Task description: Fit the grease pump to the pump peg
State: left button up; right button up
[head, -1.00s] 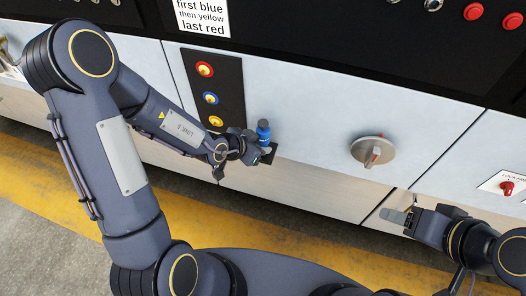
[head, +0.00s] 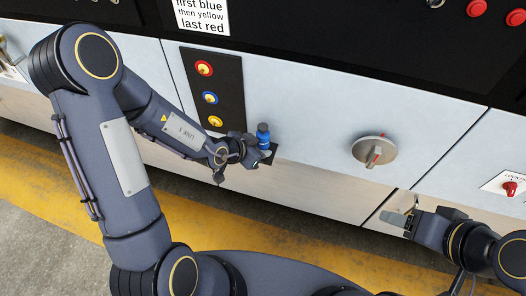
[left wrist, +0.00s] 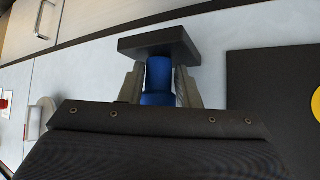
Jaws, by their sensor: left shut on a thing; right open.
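The grease pump is a small blue cylinder with a dark cap (head: 263,135), standing about upright in the head view. My left gripper (head: 258,153) is shut on it, just at a small black plate (head: 268,158) jutting from the machine front. In the left wrist view the blue pump (left wrist: 158,82) is between the two fingers (left wrist: 157,90), with the black plate (left wrist: 158,42) close beyond it. I cannot make out the pump peg, nor whether the pump touches the plate. My right gripper (head: 408,219) is open and empty at the lower right.
A black panel (head: 229,75) with red, blue and yellow ringed fittings is up and left of the pump. A round grey knob (head: 374,151) is to the right. A sign (head: 201,14) lists blue, yellow, red. The white front between pump and knob is clear.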

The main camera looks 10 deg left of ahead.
pick_arm(q)
jog(key=shift+f, duration=0.15)
dwell(0.3)
jog(key=o, duration=1)
